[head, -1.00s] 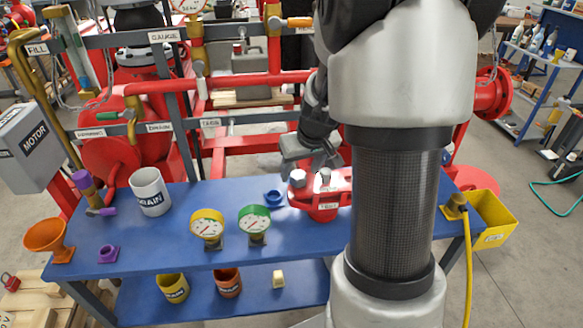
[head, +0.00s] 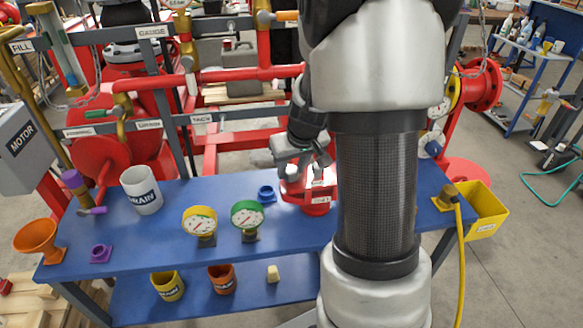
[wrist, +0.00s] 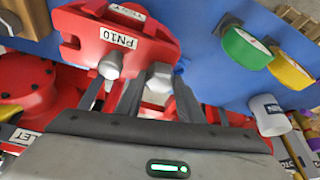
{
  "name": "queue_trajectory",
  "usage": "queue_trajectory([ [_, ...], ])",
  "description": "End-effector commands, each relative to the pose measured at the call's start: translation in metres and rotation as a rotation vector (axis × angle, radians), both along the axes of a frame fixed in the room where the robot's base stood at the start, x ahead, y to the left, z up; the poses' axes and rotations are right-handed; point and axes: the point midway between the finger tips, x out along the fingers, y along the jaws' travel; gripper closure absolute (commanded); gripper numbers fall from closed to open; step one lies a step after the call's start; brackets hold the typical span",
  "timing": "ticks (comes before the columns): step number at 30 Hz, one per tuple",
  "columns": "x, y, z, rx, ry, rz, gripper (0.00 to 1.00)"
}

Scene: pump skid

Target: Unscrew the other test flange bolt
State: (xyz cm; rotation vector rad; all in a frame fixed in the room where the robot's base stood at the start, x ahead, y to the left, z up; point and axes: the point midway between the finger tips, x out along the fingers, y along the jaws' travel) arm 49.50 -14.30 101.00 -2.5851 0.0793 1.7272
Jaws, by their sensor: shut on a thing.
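The red test flange (head: 318,197), labelled PN10 in the wrist view (wrist: 90,38), stands on the blue bench (head: 285,245). It carries two pale grey hex-headed bolts. My gripper (wrist: 158,88) is shut on one bolt (wrist: 158,78), with a dark finger on each side of its head. The other bolt (wrist: 110,66) sits just to the left in the wrist view, outside the fingers. In the head view my gripper (head: 306,160) is over the flange, and my arm hides its right side. How far the held bolt is turned out cannot be told.
A small blue cup-like part (head: 266,193) stands left of the flange. Green (head: 248,214) and yellow (head: 200,220) gauges, a white DRAIN mug (head: 141,190) and an orange funnel (head: 38,238) are farther left. Red pipework runs behind. A yellow bin (head: 482,212) hangs at the right end.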

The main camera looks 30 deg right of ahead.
Motion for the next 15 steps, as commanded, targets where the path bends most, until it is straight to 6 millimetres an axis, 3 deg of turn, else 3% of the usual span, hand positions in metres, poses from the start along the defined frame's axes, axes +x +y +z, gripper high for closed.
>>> queue_trajectory([
  [15, 0.0001, -0.0004, -0.004, 0.0, -0.001, 0.14, 0.89],
])
